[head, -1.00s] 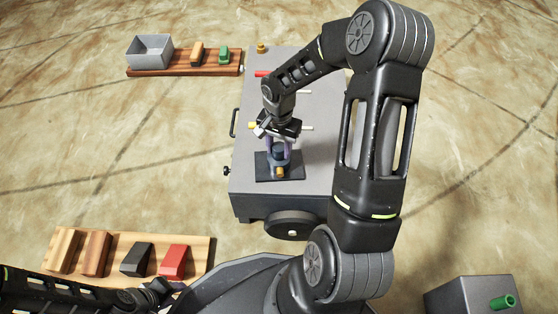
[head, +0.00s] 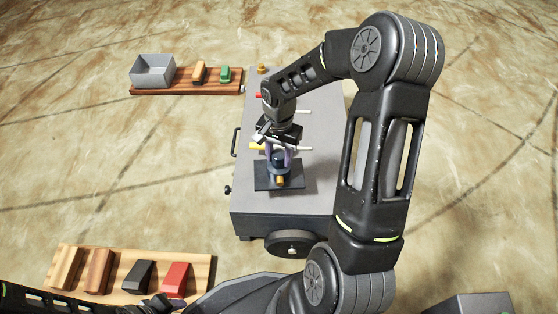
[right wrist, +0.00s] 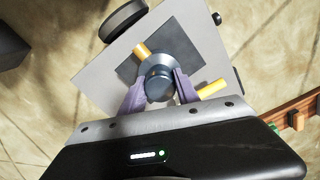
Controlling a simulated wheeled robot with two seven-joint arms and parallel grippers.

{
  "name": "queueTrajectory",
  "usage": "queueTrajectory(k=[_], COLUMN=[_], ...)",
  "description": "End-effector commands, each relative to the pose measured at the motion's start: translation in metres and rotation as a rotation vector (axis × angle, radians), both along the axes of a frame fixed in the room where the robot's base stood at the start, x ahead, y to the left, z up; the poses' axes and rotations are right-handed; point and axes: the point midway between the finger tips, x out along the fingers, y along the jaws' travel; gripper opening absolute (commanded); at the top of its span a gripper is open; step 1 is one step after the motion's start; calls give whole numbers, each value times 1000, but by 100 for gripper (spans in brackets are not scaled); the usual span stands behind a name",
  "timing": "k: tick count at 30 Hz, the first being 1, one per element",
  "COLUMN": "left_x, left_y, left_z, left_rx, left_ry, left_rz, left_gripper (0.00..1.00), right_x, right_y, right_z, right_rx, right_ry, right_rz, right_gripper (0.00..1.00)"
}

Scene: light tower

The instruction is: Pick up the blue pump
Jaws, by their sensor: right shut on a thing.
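The blue pump (head: 278,160) is a dark blue round body with an orange-yellow stub. It stands upright over a black square plate (head: 262,181) on the grey cart top. In the right wrist view the pump (right wrist: 159,84) sits between the two purple fingers. My right gripper (head: 279,156) comes down from above and is shut on the pump. I cannot tell whether the pump is clear of the plate. Part of my left arm's end (head: 155,304) shows at the bottom left, with its fingers not distinguishable.
The grey cart (head: 310,180) has rods on top, a side handle and a front wheel (head: 290,243). A wooden board (head: 212,263) with several blocks lies at front left. Another board (head: 190,88) at the back holds a grey bin (head: 153,71) and two small objects. A grey box (head: 470,304) is at lower right.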

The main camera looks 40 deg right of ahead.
Motion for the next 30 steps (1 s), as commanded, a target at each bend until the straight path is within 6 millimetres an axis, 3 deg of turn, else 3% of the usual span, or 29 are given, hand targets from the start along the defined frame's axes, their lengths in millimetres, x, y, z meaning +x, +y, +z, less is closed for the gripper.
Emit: queueTrajectory(k=[1,3,8,30], left_x=[-1,-1,-2,-3], left_y=[0,0,1,1], left_z=[8,12,17,17], left_rx=[0,-1,-1,-1], left_ry=[2,4,7,7], left_rz=[-1,-1,-4,-3], left_gripper=[36,36,36,36], right_x=[2,2,1,2], right_y=[-1,0,0,0], right_z=[15,24,36,38], right_rx=[-3,-2,-2,-2], right_ry=[-5,-6,-3,-3], right_rz=[0,1,1,3], right_gripper=[0,0,0,0])
